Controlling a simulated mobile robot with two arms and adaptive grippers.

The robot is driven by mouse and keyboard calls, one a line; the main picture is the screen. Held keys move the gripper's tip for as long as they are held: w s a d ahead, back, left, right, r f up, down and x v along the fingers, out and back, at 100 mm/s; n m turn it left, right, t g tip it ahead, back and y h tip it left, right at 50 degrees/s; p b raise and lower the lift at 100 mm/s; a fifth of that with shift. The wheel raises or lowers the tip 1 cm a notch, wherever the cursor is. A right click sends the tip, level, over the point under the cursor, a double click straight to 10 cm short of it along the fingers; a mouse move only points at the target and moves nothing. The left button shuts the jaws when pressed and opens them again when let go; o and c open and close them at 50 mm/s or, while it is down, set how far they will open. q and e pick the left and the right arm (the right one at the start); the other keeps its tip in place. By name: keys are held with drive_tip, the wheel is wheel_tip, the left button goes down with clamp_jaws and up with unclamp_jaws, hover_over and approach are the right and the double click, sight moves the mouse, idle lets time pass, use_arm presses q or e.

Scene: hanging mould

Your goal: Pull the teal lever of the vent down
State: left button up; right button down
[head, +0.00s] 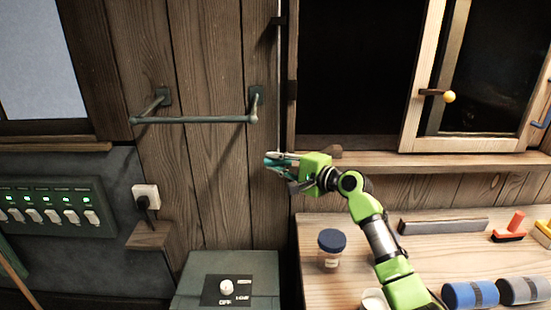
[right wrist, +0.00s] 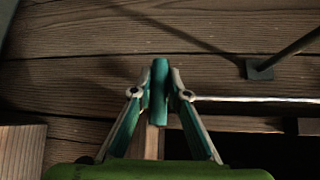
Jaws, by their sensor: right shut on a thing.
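The teal lever (right wrist: 160,92) stands between the two fingers of my right gripper (right wrist: 159,98) in the right wrist view. The fingers press on it from both sides, near their tips. In the head view my right gripper (head: 278,163) is at the wooden wall, by the lower end of a thin pale upright rod (head: 279,80). There the fingers hide much of the lever. The rod also shows in the right wrist view (right wrist: 245,99). The vent itself cannot be made out in either view. My left gripper is out of view.
A grey rail (head: 195,120) sticks out of the wall left of the gripper. A sliding window (head: 410,120) with a yellow knob is at the right. Below, a workbench (head: 325,205) carries a blue-lidded jar (head: 331,245). A grey-green box (head: 260,268) stands beside it.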

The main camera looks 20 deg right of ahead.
drive_tip(key=shift+d+f, duration=0.1)
drive_tip(key=shift+f, duration=0.2)
drive_tip(key=c, duration=2)
unclamp_jaws()
drive_tip(key=shift+o, duration=0.4)
drive_tip(key=shift+d, duration=0.15)
drive_tip(key=v, duration=1.2)
drive_tip(key=shift+f, duration=0.1)
